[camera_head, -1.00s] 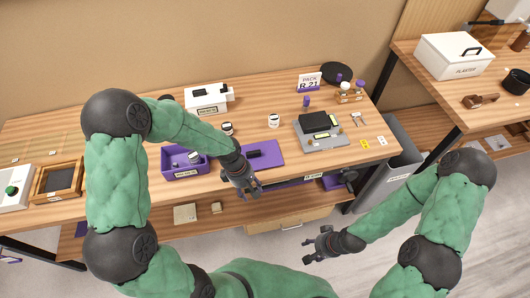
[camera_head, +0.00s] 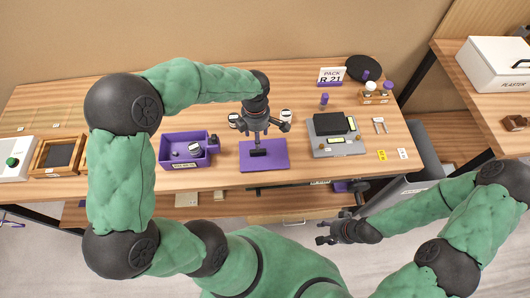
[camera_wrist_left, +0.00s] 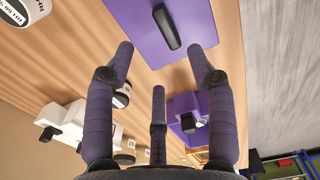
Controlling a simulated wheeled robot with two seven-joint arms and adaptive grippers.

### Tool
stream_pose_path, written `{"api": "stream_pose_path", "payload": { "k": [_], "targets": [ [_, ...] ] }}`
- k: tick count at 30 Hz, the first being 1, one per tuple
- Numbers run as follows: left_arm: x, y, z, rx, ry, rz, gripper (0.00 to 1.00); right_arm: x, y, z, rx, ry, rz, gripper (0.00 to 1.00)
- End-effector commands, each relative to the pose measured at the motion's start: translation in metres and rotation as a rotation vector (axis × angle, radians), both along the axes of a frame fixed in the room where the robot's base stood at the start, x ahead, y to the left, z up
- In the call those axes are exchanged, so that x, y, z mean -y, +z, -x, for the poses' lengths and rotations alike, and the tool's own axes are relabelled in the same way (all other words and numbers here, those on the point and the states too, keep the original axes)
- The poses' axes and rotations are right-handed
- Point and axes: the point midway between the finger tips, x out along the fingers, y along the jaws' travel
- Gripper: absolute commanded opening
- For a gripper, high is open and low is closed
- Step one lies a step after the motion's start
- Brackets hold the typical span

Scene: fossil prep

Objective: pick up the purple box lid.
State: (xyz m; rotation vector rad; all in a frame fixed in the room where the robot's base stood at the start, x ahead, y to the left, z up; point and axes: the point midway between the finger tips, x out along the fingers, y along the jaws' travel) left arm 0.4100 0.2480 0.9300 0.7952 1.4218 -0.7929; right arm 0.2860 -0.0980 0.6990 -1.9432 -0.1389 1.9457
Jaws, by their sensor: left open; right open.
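The purple box lid (camera_head: 277,161) is a flat panel with a black handle (camera_head: 258,153), lying on the wooden table near its front edge. In the left wrist view the lid (camera_wrist_left: 200,20) and its handle (camera_wrist_left: 166,26) are at the top, beyond the fingertips. My left gripper (camera_head: 262,130) is open and empty, above the table at the lid's back side, its fingers spread near the handle. The purple box (camera_head: 168,165) stands open to the left, with a jar and a dark item inside. My right gripper (camera_head: 326,233) is open and empty in front of the table.
Jars (camera_head: 286,115) stand just behind the lid. A grey device (camera_head: 323,148) with a black top stands to its right. A sign (camera_head: 331,75) and a small wooden rack (camera_head: 376,98) are at the back right. A framed tray (camera_head: 44,166) is at the left.

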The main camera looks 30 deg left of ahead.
Motion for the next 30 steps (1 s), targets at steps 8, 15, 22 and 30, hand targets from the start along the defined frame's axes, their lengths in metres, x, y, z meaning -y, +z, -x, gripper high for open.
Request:
{"api": "stream_pose_path", "payload": {
  "k": [8,15,22,30],
  "targets": [
    [0.0,-0.036,0.001,-0.001,-0.001,0.001,0.56,0.0,-0.01,0.0,0.0,0.0,0.0,0.54],
    [0.0,-0.056,0.005,-0.003,0.0,0.002,0.56,0.0,-0.017,0.0,0.0,0.0,0.0,0.54],
    [0.001,-0.086,0.008,-0.001,-0.002,0.002,0.56,0.0,-0.026,0.0,0.001,0.0,0.0,0.54],
    [0.001,-0.087,0.007,0.001,-0.002,0.002,0.5,0.0,-0.026,0.0,0.001,0.0,0.0,0.54]
  ]
}}
